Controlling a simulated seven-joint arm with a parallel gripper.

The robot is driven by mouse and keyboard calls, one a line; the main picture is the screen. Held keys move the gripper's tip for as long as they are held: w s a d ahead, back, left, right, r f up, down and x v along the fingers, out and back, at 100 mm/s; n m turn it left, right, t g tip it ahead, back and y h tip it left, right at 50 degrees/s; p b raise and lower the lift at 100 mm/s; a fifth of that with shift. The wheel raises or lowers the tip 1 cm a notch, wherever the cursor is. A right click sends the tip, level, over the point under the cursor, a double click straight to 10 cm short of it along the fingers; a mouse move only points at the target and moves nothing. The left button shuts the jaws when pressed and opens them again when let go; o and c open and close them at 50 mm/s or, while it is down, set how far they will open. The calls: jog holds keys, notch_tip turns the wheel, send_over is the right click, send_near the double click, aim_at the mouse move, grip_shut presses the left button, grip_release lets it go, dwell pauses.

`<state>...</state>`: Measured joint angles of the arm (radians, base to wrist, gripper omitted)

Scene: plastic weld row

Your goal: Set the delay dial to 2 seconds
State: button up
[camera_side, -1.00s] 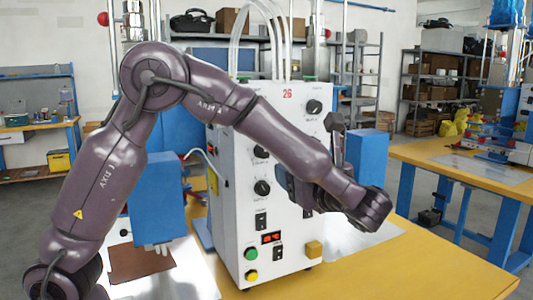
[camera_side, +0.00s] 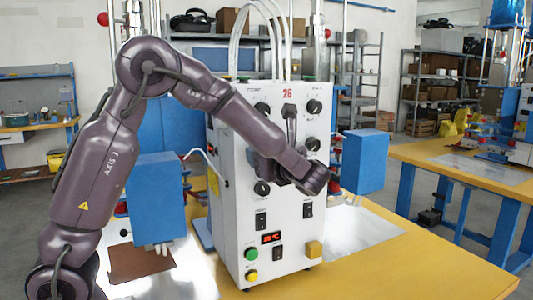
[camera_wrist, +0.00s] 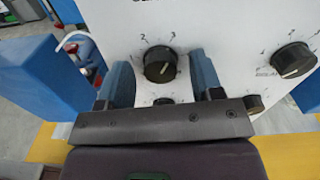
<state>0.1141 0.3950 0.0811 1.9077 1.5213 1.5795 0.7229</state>
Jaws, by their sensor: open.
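The white machine front (camera_side: 290,230) carries several black dials. In the wrist view, one dial (camera_wrist: 159,64) sits between my two blue fingertips, with small numbers including 2 and 3 around it. Its own label is hidden by my gripper. Another dial (camera_wrist: 293,60) is to the right, outside the fingers; the label by it seems to read DELAY. Its pale pointer mark is too small to read for certain. My gripper (camera_wrist: 162,62) is open, with a finger on each side of the middle dial and no clear contact. In the side view my wrist hides the fingers.
More dials sit low behind my gripper's palm in the wrist view. The yellow table front is clear.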

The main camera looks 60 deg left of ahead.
jog(key=c, duration=0.9)
jog(key=shift+n, duration=0.3)
jog(key=shift+f+n, duration=0.1)
jog(key=shift+n, duration=4.8)
jog(key=shift+d, duration=0.1)
jog(key=o, duration=0.9)
